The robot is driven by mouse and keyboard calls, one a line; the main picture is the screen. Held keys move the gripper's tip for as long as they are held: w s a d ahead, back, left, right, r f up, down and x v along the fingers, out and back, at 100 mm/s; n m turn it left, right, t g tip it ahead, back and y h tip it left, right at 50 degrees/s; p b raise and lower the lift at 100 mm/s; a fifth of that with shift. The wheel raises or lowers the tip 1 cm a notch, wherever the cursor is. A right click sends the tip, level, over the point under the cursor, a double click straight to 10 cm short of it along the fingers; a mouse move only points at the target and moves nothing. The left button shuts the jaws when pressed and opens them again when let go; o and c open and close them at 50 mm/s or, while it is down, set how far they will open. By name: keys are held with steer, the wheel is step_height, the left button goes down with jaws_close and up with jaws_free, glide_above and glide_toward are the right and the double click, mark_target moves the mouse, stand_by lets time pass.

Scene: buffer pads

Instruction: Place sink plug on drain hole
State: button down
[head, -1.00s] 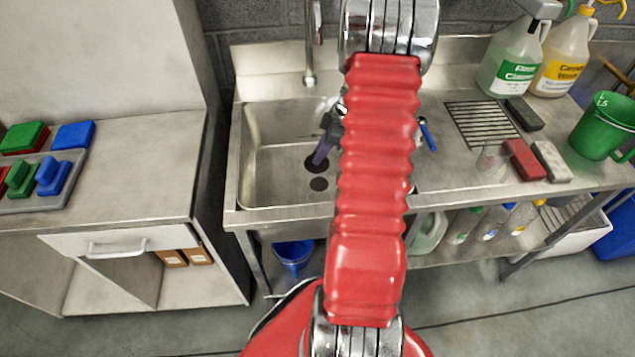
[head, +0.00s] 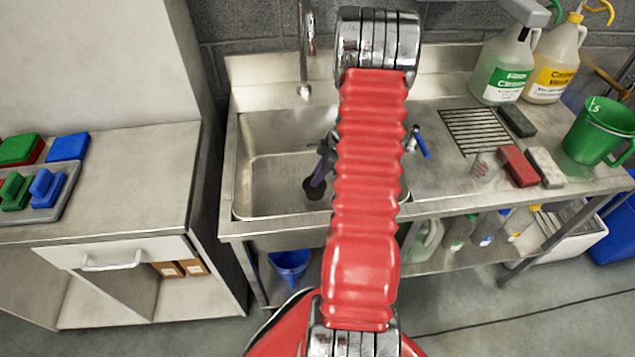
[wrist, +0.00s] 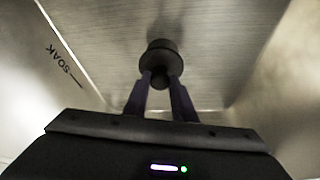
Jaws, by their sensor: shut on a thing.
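The black sink plug (head: 313,190) is a dark round disk low in the steel sink basin (head: 265,178), left of my red arm. My gripper (head: 320,175) is shut on it from above. In the wrist view the plug (wrist: 160,48) is a wide disk with a knob between the two dark fingertips of my gripper (wrist: 161,78). The drain hole does not show in either view now; the plug covers the place where a dark spot showed before. I cannot tell whether the plug touches the basin floor.
The tap (head: 304,60) stands behind the basin. Basin walls surround my gripper; the word SOAK (wrist: 60,62) is on one surface. Spray bottles (head: 507,60), a green jug (head: 597,130) and sponges (head: 518,165) stand right.

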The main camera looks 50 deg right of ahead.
steer(key=shift+f, duration=1.9)
steer(key=c, duration=1.5)
jaws_free()
steer(key=v, duration=1.2)
